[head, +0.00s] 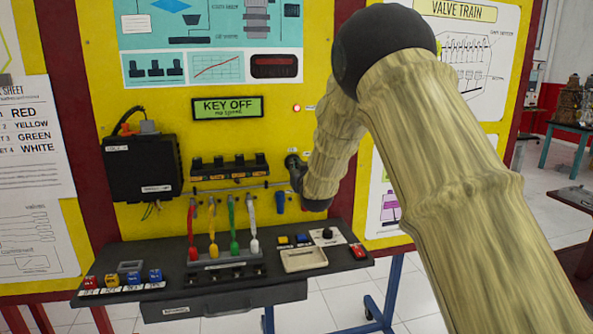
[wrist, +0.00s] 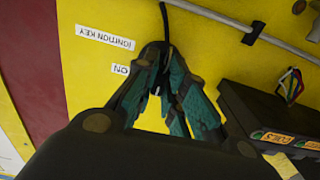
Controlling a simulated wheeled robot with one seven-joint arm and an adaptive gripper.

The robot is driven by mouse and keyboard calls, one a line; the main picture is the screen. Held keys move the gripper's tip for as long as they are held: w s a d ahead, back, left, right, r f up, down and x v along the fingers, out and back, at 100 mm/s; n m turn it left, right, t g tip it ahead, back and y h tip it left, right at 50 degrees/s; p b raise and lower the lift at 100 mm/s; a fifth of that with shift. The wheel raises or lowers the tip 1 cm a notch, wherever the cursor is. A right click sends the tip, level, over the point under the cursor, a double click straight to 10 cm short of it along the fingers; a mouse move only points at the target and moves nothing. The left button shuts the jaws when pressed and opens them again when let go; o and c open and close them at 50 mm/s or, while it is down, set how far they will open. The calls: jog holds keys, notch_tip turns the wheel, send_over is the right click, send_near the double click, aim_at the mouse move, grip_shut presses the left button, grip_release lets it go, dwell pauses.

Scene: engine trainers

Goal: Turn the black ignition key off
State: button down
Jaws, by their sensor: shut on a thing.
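My gripper (wrist: 158,54) shows in the wrist view with its teal-padded fingers drawn together against the yellow panel (wrist: 210,35). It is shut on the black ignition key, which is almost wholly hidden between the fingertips. A thin black strip (wrist: 165,20) runs from the fingertips to the top edge. The labels "IGNITION KEY" (wrist: 105,37) and "ON" (wrist: 121,69) appear upside down beside the fingers. In the head view my gripper (head: 293,162) is at the panel, partly covered by my arm. The green display (head: 227,108) reads "KEY OFF, no spark".
A black box (head: 142,168) and a coil row (head: 229,168) are on the panel left of my gripper. Red, yellow, green and white leads hang to the shelf (head: 190,295) below. A light tray (head: 304,260) sits on the shelf. A rail (wrist: 235,32) crosses near the fingers.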

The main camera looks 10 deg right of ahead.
jog(key=shift+f, duration=0.15)
jog(key=c, duration=1.5)
grip_release()
jog(key=s, duration=1.2)
jog(key=shift+s, duration=0.1)
